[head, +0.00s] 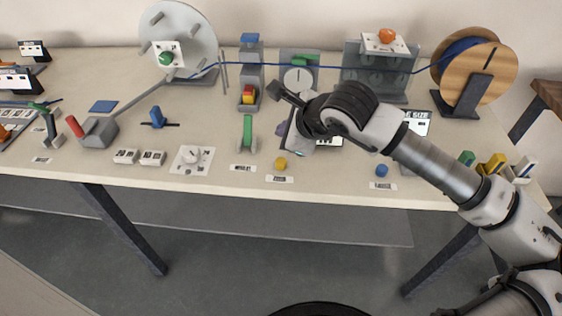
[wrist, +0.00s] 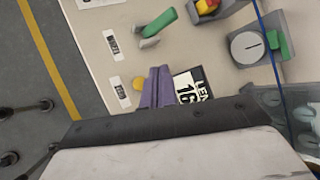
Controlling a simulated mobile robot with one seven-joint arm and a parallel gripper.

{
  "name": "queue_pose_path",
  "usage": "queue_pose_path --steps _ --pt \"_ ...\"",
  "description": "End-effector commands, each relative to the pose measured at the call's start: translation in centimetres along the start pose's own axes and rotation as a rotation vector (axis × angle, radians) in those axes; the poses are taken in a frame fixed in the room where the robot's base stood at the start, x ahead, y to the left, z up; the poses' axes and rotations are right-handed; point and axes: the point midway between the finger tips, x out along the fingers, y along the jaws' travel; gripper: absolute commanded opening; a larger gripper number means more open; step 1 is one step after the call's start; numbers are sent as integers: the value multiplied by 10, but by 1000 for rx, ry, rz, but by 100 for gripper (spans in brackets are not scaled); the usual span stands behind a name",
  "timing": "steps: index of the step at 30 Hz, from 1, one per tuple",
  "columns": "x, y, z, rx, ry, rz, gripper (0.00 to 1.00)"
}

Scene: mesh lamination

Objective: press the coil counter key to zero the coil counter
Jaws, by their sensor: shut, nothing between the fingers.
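A round yellow key (head: 280,163) stands near the table's front edge with a small label in front of it; it also shows in the wrist view (wrist: 138,83). A round blue key (head: 382,171) stands further right, also labelled. The labels are too small to read, so I cannot tell which is the coil counter key. A display (wrist: 188,88), partly hidden, shows "LEN" and "16". My gripper (head: 281,129) is shut and empty, with its purple fingers pointing down behind the yellow key. In the wrist view the fingers (wrist: 160,74) appear between the yellow key and that display, apparently above the table.
A green lever (head: 248,132) stands left of my gripper, and a grey dial (head: 298,79) behind it. A second display (head: 415,122) is to the right. A blue cable (head: 330,66) runs across the back to a wooden spool (head: 475,65). The front strip between the two keys is clear.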

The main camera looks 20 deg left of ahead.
Motion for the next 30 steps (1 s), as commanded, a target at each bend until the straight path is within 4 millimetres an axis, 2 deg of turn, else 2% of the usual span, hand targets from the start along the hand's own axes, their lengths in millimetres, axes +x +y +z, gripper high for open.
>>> queue_pose_path --steps 9,12,30 --pt "37 27 -26 -1 0 0 0" --pt "43 31 -31 -1 1 0 0" --pt "45 33 -33 0 0 0 0"
